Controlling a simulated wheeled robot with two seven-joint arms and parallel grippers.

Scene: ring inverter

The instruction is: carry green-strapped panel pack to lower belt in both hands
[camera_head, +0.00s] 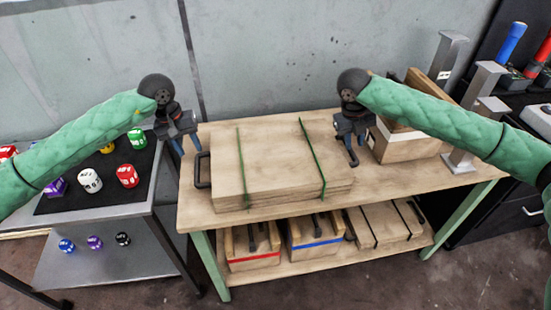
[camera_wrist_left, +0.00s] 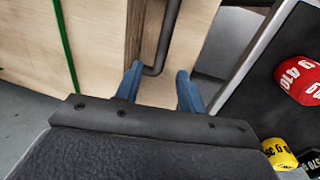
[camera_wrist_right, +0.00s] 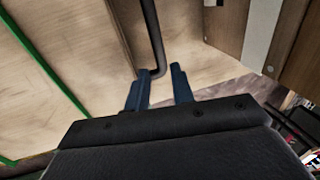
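The green-strapped panel pack (camera_head: 275,170), a flat stack of pale boards with two green straps, lies on the wooden bench. It has a dark handle at its left end (camera_head: 202,170); the right-end handle (camera_wrist_right: 152,35) shows in the right wrist view. My left gripper (camera_head: 190,146) is open above the left end; in the left wrist view its blue fingers (camera_wrist_left: 160,88) are apart, with the handle bar (camera_wrist_left: 168,40) just ahead. My right gripper (camera_head: 352,156) is open at the right end, its fingers (camera_wrist_right: 158,88) close to that handle. No contact is clear. I cannot identify a lower belt.
The bench's lower shelf (camera_head: 290,262) holds a red-striped box (camera_head: 252,262), a blue-striped box (camera_head: 316,245) and a black-strapped pack (camera_head: 385,228). A box (camera_head: 410,145) and metal posts (camera_head: 470,110) stand right of the pack. A dark-topped table (camera_head: 95,205) with labelled weights stands left.

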